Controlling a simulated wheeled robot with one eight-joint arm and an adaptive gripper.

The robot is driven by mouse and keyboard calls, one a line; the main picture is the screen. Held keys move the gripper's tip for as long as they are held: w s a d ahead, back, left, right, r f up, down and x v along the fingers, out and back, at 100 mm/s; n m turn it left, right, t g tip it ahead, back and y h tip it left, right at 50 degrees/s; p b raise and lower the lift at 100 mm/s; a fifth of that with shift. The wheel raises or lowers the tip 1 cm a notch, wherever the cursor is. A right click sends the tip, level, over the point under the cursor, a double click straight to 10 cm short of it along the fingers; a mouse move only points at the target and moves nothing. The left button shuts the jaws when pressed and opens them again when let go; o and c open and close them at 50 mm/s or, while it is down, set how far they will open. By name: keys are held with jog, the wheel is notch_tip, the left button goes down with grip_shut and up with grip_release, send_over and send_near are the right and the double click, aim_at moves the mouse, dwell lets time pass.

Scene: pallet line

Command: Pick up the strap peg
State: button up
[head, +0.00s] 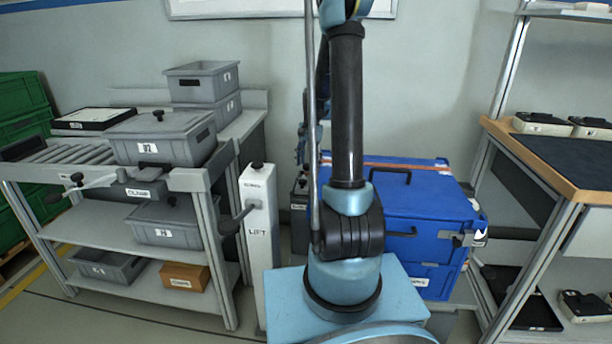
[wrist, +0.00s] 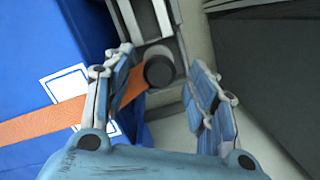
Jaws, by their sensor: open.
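The strap peg (wrist: 159,71) shows in the wrist view as a dark round knob in front of a grey metal bracket (wrist: 152,20). An orange strap (wrist: 45,122) runs from the left over the blue case (wrist: 30,60) and up to the peg, passing behind my left finger. My gripper (wrist: 160,58) is open, with one finger on each side of the peg in the picture. Whether either finger touches it I cannot tell. In the head view the blue case (head: 430,190) stands behind my arm, with the strap (head: 400,165) across its top. I cannot make out the peg there.
A grey rack with lidded bins (head: 165,135) and a white lift post (head: 258,225) stand left of my arm. A wood-edged bench (head: 560,178) and metal shelf frame stand at the right. The case has black handles (head: 392,170) and a side latch (head: 465,239).

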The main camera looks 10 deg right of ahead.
aim_at(307, 172)
jog(key=shift+s+a+f, duration=0.1)
jog(key=shift+a+f, duration=0.05)
jog(key=shift+f, duration=1.15)
grip_shut()
jog(key=shift+r, duration=0.1)
